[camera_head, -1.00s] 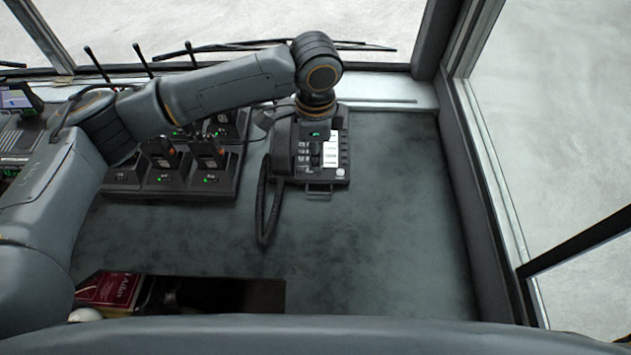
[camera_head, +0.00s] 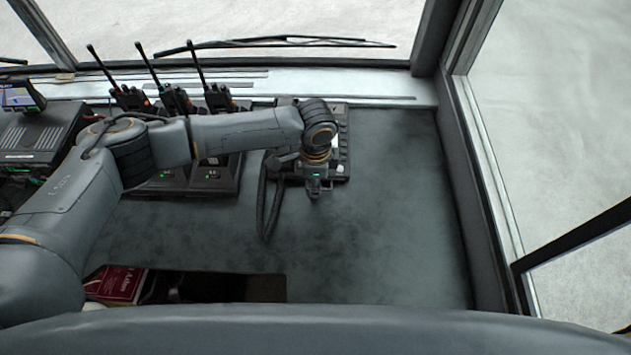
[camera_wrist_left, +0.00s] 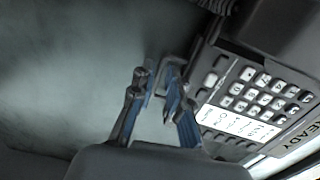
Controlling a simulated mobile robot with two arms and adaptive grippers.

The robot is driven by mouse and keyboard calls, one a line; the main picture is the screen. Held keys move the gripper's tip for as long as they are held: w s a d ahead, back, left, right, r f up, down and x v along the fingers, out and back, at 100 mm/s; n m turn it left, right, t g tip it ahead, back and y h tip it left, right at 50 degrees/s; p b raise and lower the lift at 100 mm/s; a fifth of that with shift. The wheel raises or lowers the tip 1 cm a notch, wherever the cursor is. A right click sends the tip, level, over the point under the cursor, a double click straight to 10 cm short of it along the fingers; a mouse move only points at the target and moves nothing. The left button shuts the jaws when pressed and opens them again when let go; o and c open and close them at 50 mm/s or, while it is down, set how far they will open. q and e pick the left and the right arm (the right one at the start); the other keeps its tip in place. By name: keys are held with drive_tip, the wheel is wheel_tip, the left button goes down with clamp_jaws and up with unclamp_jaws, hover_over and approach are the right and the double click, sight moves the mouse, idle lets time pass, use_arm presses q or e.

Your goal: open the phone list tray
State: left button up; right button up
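The dark desk phone (camera_head: 343,165) sits on the counter right of the radio chargers, largely hidden behind my left arm. In the left wrist view its keypad and white label show on the phone body (camera_wrist_left: 262,98). A small dark loop handle (camera_wrist_left: 186,66), apparently the phone list tray's pull, sticks out from the phone's front edge. My left gripper (camera_head: 315,192) points down at that front edge. In the left wrist view its two fingers (camera_wrist_left: 155,82) are apart, with the right finger overlapping the handle; I cannot tell whether they touch. My right gripper is not in view.
Several handheld radios (camera_head: 172,98) stand in chargers to the left. The coiled phone cord (camera_head: 268,205) hangs left of the phone. A recess with a red book (camera_head: 118,284) lies at the near left. The counter right of the phone is clear.

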use_arm(q)
clamp_jaws()
drive_tip(key=shift+s+r, duration=0.1)
drive_tip(key=shift+s, duration=0.1)
drive_tip(key=s+p, duration=0.6)
drive_tip(key=s, duration=0.3)
drive_tip(key=shift+r+p, duration=0.1)
drive_tip(key=shift+p, duration=0.25)
drive_tip(key=shift+s, duration=0.2)
unclamp_jaws()
